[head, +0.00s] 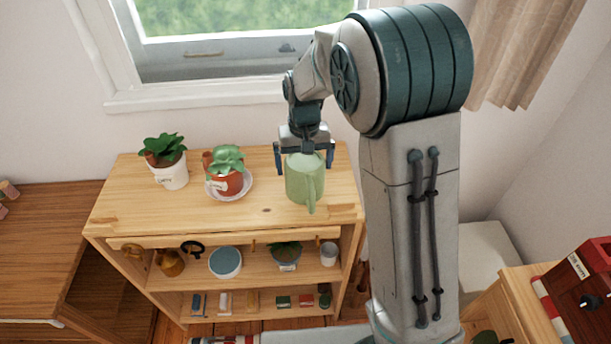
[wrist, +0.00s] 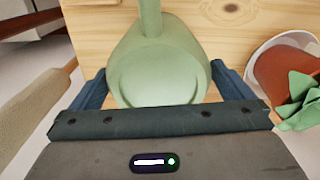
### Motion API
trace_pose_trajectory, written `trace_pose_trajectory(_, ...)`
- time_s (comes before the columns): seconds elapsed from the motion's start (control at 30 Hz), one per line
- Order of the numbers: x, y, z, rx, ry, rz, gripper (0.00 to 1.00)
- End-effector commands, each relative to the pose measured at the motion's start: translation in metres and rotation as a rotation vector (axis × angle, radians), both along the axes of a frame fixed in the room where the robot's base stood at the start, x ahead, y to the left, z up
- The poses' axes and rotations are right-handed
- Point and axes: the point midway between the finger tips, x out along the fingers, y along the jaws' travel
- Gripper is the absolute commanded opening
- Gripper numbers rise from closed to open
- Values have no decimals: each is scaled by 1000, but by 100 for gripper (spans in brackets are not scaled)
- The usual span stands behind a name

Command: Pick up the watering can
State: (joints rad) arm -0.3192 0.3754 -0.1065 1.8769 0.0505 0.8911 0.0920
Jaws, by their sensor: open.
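The green watering can (head: 301,180) stands upright on the top of the wooden shelf unit (head: 265,210), near its right end. Its handle or spout points toward the front of the shelf. My gripper (head: 304,165) is above and around the can, pointing down, with one finger on each side of it. In the wrist view the can (wrist: 158,60) fills the space between the two fingers of my gripper (wrist: 155,92). The fingers are open, and I cannot tell whether either touches the can.
A potted plant on a saucer (head: 243,194) stands left of the can, and a white potted plant (head: 172,174) farther left. The window (head: 220,55) is behind the shelf. Lower shelves hold a blue-topped pot (head: 225,262) and small items. A red box (head: 585,285) is at right.

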Motion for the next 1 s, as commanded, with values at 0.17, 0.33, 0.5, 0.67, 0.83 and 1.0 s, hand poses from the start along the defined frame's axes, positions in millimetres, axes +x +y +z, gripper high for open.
trace_pose_trajectory(0.17,1,-2,-28,-1,5,1,100)
trace_pose_trajectory(0.33,1,-1,-41,0,1,1,100)
trace_pose_trajectory(0.5,1,-1,-42,1,1,1,100)
trace_pose_trajectory(0.67,1,-1,-42,1,1,2,67)
trace_pose_trajectory(0.83,2,-1,-40,1,-3,2,28)
trace_pose_trajectory(1.0,2,-1,-40,1,-3,2,28)
